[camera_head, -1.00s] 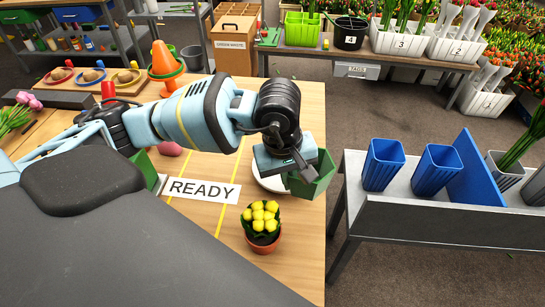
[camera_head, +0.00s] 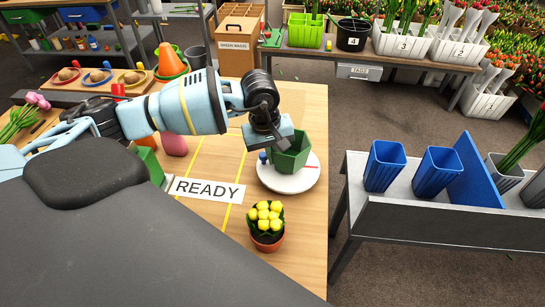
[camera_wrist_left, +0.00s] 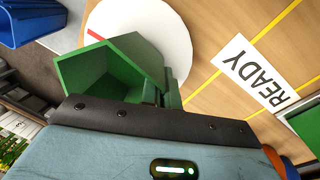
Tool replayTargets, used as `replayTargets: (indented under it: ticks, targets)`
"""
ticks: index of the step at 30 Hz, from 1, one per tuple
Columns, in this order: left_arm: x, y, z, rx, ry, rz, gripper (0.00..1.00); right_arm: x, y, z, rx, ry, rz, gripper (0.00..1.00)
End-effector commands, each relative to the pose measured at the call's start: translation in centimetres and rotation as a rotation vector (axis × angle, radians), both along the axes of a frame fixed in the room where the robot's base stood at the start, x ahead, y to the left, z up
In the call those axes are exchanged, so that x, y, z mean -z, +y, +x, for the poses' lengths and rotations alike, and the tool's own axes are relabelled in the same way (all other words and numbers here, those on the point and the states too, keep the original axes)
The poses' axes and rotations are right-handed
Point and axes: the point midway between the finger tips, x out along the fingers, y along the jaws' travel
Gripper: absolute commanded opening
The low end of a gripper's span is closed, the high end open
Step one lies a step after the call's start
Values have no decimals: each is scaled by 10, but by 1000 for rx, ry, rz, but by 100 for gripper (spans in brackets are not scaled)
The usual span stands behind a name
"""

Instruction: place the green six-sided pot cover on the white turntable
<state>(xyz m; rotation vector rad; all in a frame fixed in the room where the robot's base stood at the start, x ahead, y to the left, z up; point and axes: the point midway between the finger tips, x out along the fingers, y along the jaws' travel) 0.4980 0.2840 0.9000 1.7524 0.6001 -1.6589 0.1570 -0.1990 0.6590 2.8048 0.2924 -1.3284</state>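The green six-sided pot cover (camera_head: 291,153) is over the white turntable (camera_head: 299,184) in the head view, with its opening upward. My left gripper (camera_head: 275,146) is shut on one wall of the cover. The left wrist view shows that wall of the cover (camera_wrist_left: 100,75) between the fingers (camera_wrist_left: 160,95), with the turntable (camera_wrist_left: 165,25) beyond. I cannot tell whether the cover's base touches the turntable. A red mark and a small blue piece show at the turntable's edge. My right gripper is not in view.
A pot of yellow flowers (camera_head: 266,222) stands just in front of the turntable. A READY sign (camera_head: 207,191), a pink vase (camera_head: 174,144) and a green block-like item (camera_head: 150,165) are to the left. A grey bench with blue pots (camera_head: 384,165) stands right, across a gap.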

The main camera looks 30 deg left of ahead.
Motion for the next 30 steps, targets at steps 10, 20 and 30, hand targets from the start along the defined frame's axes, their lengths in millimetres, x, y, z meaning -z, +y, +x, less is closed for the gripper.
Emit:
replayTargets:
  ticks: [10, 20, 30]
  targets:
    - [13, 0, 0, 0, -1, 0, 0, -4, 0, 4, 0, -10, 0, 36]
    - [15, 0, 0, 0, -1, 0, 26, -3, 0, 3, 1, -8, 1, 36]
    - [8, 0, 0, 0, -4, -1, 26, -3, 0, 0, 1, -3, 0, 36]
